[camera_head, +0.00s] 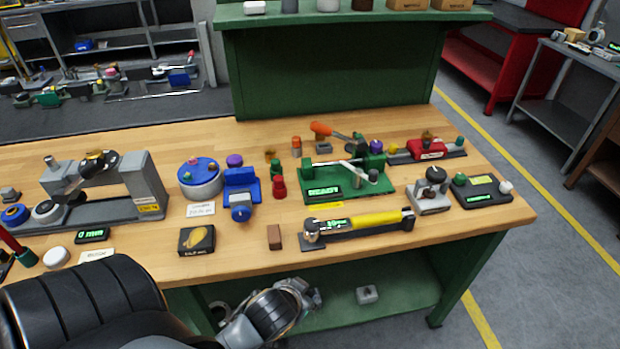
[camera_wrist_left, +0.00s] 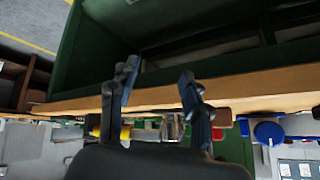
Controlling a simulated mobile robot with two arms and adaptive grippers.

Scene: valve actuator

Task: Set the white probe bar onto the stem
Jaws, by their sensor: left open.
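A green fixture (camera_head: 346,184) with a "READY" display stands on the right half of the wooden bench. A pale bar (camera_head: 358,172), which looks like the white probe bar, lies slantwise over the fixture, next to a thin upright rod that may be the stem. How the bar and rod touch is too small to tell. My left gripper (camera_wrist_left: 158,100) is open and empty in the left wrist view, its two dark fingers apart in front of the bench edge. In the head view my arm is low, in front of the bench, well away from the bar. My right gripper is not in view.
A torque wrench (camera_head: 365,226) with a yellow grip lies in front of the fixture. A blue vise (camera_head: 241,190) stands to its left, and a small brown block (camera_head: 274,237) lies near the front edge. A grey frame (camera_head: 150,186) stands at left.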

